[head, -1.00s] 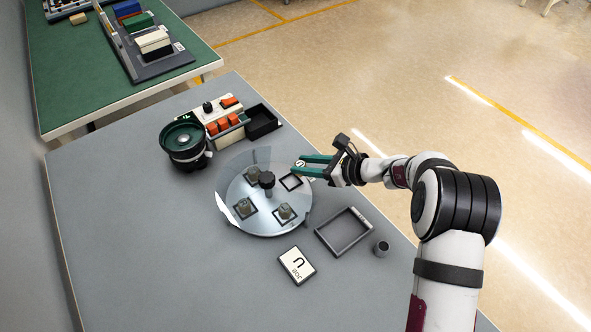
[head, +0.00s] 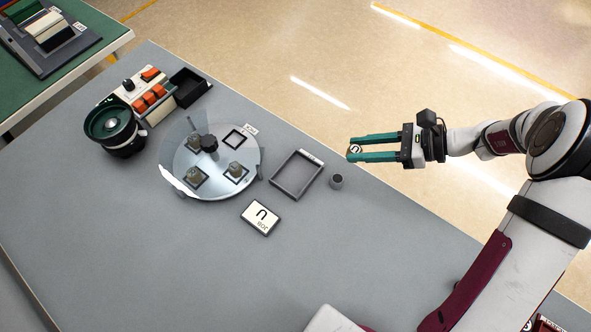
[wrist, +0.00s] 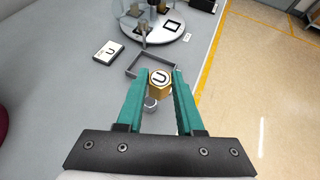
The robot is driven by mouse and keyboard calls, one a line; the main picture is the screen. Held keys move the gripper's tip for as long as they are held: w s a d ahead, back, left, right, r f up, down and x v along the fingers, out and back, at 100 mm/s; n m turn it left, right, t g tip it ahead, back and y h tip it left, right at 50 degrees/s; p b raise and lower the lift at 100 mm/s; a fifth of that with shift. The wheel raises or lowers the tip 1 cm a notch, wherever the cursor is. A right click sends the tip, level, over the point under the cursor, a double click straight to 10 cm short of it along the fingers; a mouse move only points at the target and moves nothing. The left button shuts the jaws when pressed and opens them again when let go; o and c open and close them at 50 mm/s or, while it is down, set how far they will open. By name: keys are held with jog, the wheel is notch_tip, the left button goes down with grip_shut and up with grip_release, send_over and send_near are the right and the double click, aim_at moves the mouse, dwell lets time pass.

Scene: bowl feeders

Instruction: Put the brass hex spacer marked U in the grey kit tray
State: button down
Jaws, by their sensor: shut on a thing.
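My gripper (head: 357,149) is shut on the brass hex spacer (wrist: 160,82), whose top face shows a dark U in the wrist view. The spacer also shows between the green fingertips in the head view (head: 354,149). They are to the right of the grey kit tray (head: 276,187), near the table's right edge in the head view. The tray is an open rectangular frame lying on the table and looks empty. The job card (head: 261,217) reads U.
A green bowl feeder (head: 112,128), a control box (head: 143,95) and a black bin (head: 189,89) stand at the back left.

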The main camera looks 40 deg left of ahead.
jog(key=x, duration=0.8)
jog(key=w+f+x, duration=0.1)
jog(key=x, duration=0.3)
jog(key=shift+s+a+f, duration=0.15)
jog(key=shift+a, duration=0.05)
notch_tip(320, 180, down, 4)
jog(key=shift+a, duration=0.15)
jog(key=shift+f, duration=0.15)
jog(key=c, duration=0.5)
grip_release()
jog(key=shift+c, duration=0.2)
